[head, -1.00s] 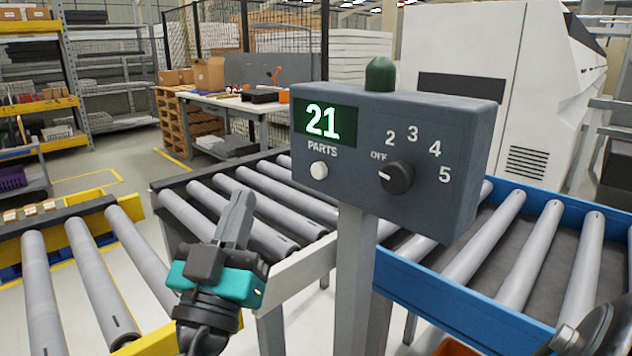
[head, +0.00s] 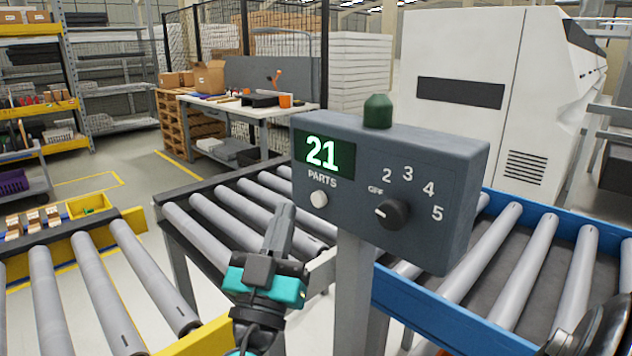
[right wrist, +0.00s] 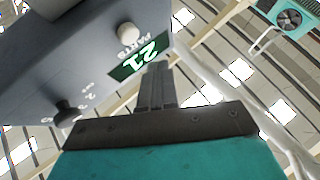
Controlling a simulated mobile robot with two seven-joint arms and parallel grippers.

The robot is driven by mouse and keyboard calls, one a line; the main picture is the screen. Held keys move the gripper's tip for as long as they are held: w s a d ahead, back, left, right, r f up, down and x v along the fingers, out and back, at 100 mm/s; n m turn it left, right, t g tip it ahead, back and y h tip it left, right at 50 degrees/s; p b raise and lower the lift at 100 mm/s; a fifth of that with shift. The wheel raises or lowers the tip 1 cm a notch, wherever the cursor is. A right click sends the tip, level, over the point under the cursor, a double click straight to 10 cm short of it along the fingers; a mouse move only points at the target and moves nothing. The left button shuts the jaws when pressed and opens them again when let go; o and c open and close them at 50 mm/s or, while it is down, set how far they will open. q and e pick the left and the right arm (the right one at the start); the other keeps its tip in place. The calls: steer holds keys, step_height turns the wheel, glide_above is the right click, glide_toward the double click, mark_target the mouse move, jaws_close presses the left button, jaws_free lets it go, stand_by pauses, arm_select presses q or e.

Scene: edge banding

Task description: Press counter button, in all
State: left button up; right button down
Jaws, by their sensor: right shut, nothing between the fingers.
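A grey control box (head: 450,165) stands on a post. Its green display (head: 323,152) reads 21 above the word PARTS. The round white counter button (head: 319,198) sits under that word; it also shows in the right wrist view (right wrist: 129,33). My right gripper (head: 282,212) is shut and empty, pointing up, below and left of the button and apart from it. In the right wrist view its fingers (right wrist: 157,68) point up toward the display and button. My left gripper is not in view.
A black dial (head: 392,213) on the box points to OFF, with numbers 2 to 5 around it. A green dome (head: 378,111) tops the box. Roller conveyors stand on both sides, one with a blue frame (head: 545,220). A workbench (head: 240,107) stands behind.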

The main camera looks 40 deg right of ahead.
mark_target(319, 199)
steer(key=d+b, duration=0.1)
steer(key=d, duration=0.1)
steer(key=shift+w+d, duration=0.1)
steer(key=shift+d, duration=0.25)
stand_by(0.4)
stand_by(0.8)
steer(key=shift+f+b, duration=0.1)
steer(key=shift+b, duration=0.3)
steer(key=shift+d+b, duration=0.4)
steer(key=shift+b, duration=0.15)
